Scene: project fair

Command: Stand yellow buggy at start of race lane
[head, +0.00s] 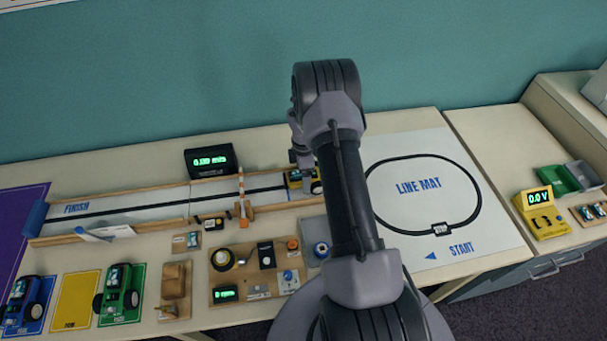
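The yellow buggy (294,182) is at the right end of the race lane (208,189), the end away from the word FINISH. The arm hides part of it, and I cannot tell whether its wheels rest on the lane. My gripper (302,163) is just above the buggy, pointing down. Its fingers are too small and hidden to show whether they are open or shut on the buggy. A striped orange and white gate post (242,195) stands at the lane, left of the buggy.
A blue buggy (22,303) and a green buggy (118,290) stand on their pads, with an empty yellow pad (76,301) between them. A display (210,161) stands behind the lane. A parts board (235,278) lies in front. The line mat (420,208) is at right.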

